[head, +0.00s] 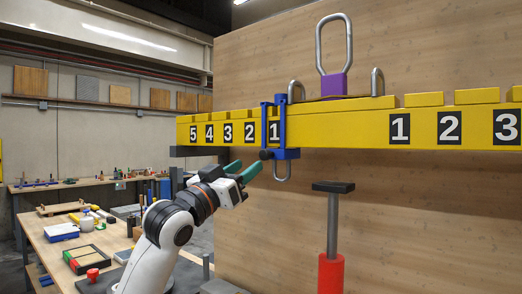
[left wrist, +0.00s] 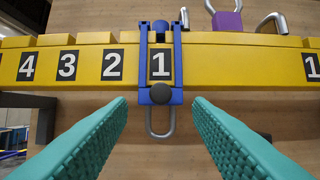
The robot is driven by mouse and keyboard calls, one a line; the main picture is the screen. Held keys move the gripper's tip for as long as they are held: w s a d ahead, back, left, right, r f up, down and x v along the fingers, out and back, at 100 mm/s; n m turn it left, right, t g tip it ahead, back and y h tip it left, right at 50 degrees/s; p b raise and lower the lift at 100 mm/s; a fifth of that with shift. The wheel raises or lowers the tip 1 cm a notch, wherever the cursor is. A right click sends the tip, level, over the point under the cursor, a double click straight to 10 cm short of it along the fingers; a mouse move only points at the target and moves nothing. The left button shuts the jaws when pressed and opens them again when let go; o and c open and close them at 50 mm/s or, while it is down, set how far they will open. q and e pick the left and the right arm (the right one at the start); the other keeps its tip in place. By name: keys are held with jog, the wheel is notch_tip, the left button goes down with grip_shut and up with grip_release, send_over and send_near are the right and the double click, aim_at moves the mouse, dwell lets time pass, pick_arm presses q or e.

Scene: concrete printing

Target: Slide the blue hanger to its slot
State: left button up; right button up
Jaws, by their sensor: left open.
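The blue hanger (head: 281,154) straddles the yellow beam (head: 354,130) at the left-hand slot marked 1. Its frame surrounds the number 1, and a grey metal loop hangs below it. In the left wrist view the blue hanger (left wrist: 160,95) is ahead, with a dark round knob on its lower block. My left gripper (head: 244,172), with green ribbed fingers, is open below and left of the hanger. In the left wrist view its fingers (left wrist: 160,135) are apart, one on each side, with nothing between them. My right gripper is not in view.
A purple block (head: 333,83) with a tall metal loop stands on the beam between two metal loops. A red post (head: 331,272) with a dark top plate stands below the beam. A wooden panel (head: 440,210) is behind. A cluttered workbench (head: 100,235) is at left.

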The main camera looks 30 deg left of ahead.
aim_at(263, 156)
pick_arm(q)
jog(key=p+x, duration=0.1)
jog(key=x, duration=0.4)
jog(key=shift+w, duration=0.2)
jog(key=shift+w+d+r+p, duration=0.1)
jog(key=shift+w+r+p, duration=0.05)
jog(key=shift+w+p, duration=0.35)
jog(key=shift+w, duration=0.1)
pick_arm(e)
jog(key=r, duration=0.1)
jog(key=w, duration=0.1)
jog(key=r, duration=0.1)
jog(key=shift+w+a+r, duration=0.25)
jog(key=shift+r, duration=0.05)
pick_arm(q)
jog(key=shift+c, duration=0.3)
grip_shut()
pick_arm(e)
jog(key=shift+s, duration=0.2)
